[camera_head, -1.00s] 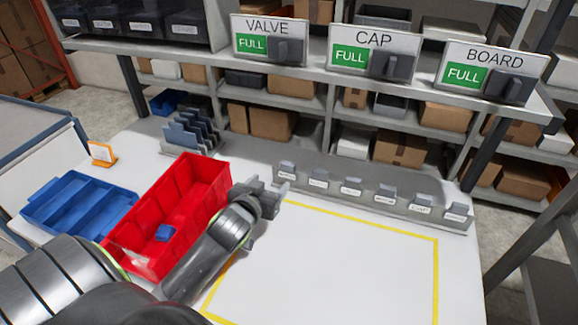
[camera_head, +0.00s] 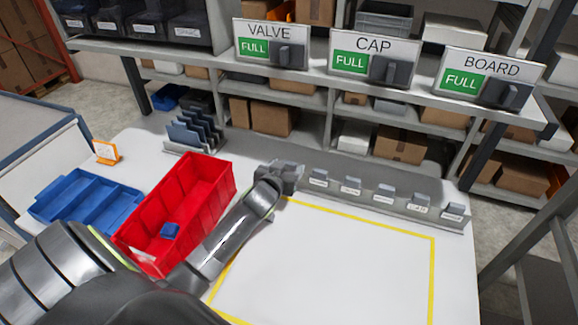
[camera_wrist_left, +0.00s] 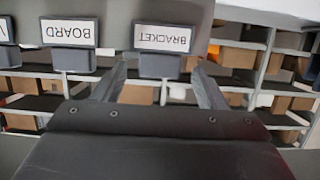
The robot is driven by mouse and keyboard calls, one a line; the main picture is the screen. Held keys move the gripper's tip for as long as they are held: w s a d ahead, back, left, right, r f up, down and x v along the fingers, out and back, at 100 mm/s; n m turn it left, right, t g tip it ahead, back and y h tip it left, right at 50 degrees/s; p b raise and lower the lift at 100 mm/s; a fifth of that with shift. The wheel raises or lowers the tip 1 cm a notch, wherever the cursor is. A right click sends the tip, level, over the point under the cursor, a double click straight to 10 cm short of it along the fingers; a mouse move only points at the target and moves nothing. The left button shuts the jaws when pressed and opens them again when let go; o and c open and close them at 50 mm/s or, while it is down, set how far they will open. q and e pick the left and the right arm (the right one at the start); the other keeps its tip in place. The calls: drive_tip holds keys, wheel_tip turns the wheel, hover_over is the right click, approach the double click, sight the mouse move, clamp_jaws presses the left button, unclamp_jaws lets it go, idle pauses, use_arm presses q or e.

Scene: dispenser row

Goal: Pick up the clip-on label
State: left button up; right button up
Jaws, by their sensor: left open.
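Several grey clip-on labels with white text cards, such as this one (camera_head: 351,187), stand in a row along a grey rail (camera_head: 468,222) at the back of the table. My left gripper (camera_head: 287,172) is at the left end of this row and hides the leftmost label in the head view. In the left wrist view, upside down, the BRACKET label (camera_wrist_left: 163,38) faces my open left gripper (camera_wrist_left: 160,77). Its grey tab lies between the two fingertips, with gaps at the sides. The BOARD label (camera_wrist_left: 70,33) is beside it. My right gripper is out of view.
A red divided bin (camera_head: 212,172) holding a small blue piece (camera_head: 170,230) stands left of my arm. A blue tray (camera_head: 60,212), an orange-framed card (camera_head: 106,152) and a rack of dark plates (camera_head: 193,130) are further left. The yellow-outlined area (camera_head: 330,260) is empty.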

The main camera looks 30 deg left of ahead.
use_arm(q)
drive_tip(key=shift+x, duration=1.3)
drive_tip(key=shift+c, duration=0.4)
drive_tip(key=c, duration=1)
